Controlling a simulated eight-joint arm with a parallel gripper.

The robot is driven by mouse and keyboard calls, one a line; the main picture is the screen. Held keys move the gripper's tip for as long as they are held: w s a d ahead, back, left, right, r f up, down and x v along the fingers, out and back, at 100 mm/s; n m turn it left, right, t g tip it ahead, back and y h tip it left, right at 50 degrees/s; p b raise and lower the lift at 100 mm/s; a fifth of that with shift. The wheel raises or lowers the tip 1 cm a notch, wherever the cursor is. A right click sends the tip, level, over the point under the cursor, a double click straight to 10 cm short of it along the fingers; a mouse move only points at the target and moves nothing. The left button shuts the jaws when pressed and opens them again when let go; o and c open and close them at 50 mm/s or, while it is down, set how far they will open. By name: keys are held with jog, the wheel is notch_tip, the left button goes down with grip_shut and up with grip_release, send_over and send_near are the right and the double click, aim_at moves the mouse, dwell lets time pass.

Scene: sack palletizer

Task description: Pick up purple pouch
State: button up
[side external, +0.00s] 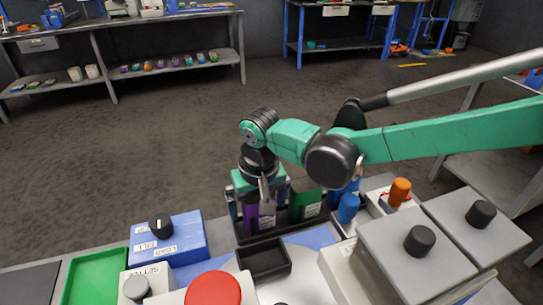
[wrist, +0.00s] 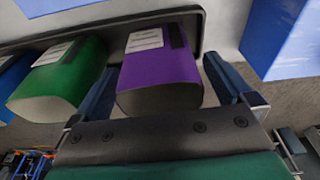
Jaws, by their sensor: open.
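The purple pouch (wrist: 160,72) stands in a black tray, with a white label and a dark strip on its face. It also shows in the side external view (side external: 251,218), partly hidden by my gripper (side external: 258,197). My gripper is open and pointing down over the pouch. In the wrist view, one blue finger of my gripper (wrist: 162,82) is on each side of the purple pouch. The left finger lies between it and the green pouch (wrist: 62,75). I cannot tell whether either finger touches the purple pouch.
The black tray (side external: 262,238) also holds the green pouch close to the right in the side external view. A small empty black bin (side external: 264,260), a blue control box (side external: 168,240) and a green tray (side external: 95,278) are in front.

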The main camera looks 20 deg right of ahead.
jog(key=c, duration=1.3)
jog(key=shift+o, duration=0.2)
